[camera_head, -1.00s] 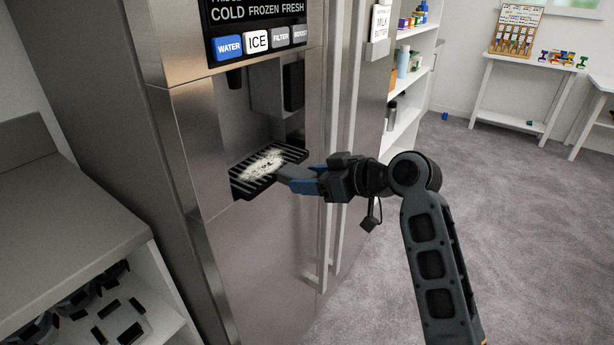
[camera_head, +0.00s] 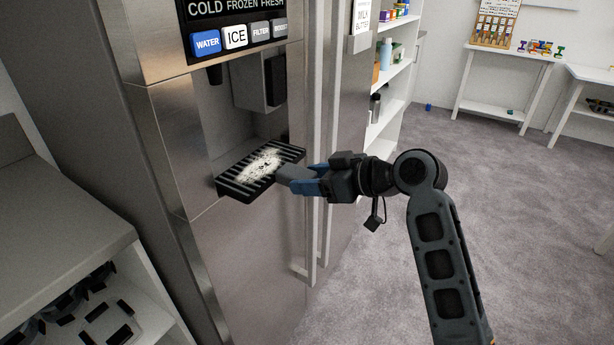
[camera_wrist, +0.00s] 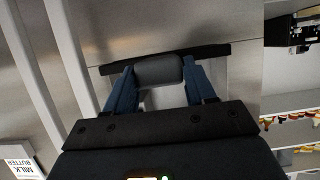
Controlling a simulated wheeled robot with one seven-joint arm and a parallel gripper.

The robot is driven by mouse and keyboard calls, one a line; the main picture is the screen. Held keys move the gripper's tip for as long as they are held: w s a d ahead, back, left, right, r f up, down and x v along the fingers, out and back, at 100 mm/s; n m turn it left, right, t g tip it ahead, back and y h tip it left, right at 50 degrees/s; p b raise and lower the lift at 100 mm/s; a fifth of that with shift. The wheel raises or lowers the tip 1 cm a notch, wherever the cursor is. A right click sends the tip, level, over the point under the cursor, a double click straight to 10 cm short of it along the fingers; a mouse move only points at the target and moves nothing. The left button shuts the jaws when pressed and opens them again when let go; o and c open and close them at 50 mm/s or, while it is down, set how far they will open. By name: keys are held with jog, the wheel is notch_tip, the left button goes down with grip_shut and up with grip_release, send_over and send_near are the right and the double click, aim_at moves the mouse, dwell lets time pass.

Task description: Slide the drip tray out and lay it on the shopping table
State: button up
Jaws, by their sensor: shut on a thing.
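The drip tray (camera_head: 245,172) is black and slatted, with a whitish crust on its middle. It projects from the dispenser recess of the steel fridge (camera_head: 240,265) and looks roughly level. My gripper (camera_head: 300,180) is at its front and is shut on the tray's grey front grip. In the wrist view my blue fingers (camera_wrist: 158,84) stand on both sides of the rounded grey grip (camera_wrist: 158,70), with the black tray edge (camera_wrist: 215,53) behind it. The back end of the tray is hard to make out. I cannot tell which table is the shopping table.
Tall white door handles (camera_head: 322,120) stand close behind my gripper. A dispenser block (camera_head: 258,82) hangs above the tray. A grey counter (camera_head: 50,220) is at the left. White tables (camera_head: 508,52) (camera_head: 592,76) stand at the far right, across clear carpet (camera_head: 500,200).

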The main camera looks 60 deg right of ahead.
jog(key=shift+s+d, duration=0.1)
jog(key=shift+s, duration=1.55)
jog(key=s, duration=0.4)
dwell(0.7)
